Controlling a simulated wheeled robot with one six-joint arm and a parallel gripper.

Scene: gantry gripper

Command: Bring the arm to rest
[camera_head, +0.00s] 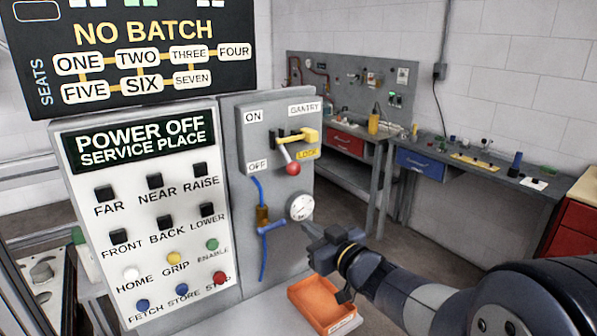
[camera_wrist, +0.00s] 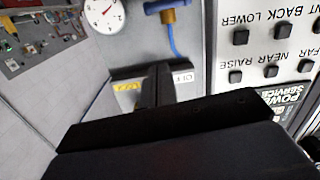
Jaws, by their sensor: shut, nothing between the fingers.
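My gripper (camera_head: 312,237) is in front of the lower right of the grey gantry switch panel (camera_head: 240,190), just below the round gauge (camera_head: 300,207). Its dark fingers are shut with nothing between them. In the wrist view the shut fingers (camera_wrist: 158,72) stand in front of the panel, and the picture is upside down. My arm reaches in from the lower right of the head view. Whether the fingertips touch the panel cannot be told.
A red-knobbed lever (camera_head: 293,169) and yellow lock piece (camera_head: 308,135) project from the panel. A blue valve handle (camera_head: 271,227) is left of my gripper. An orange tray (camera_head: 312,308) lies below. The button console (camera_head: 165,265) stands left; workbenches (camera_head: 465,165) stand behind.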

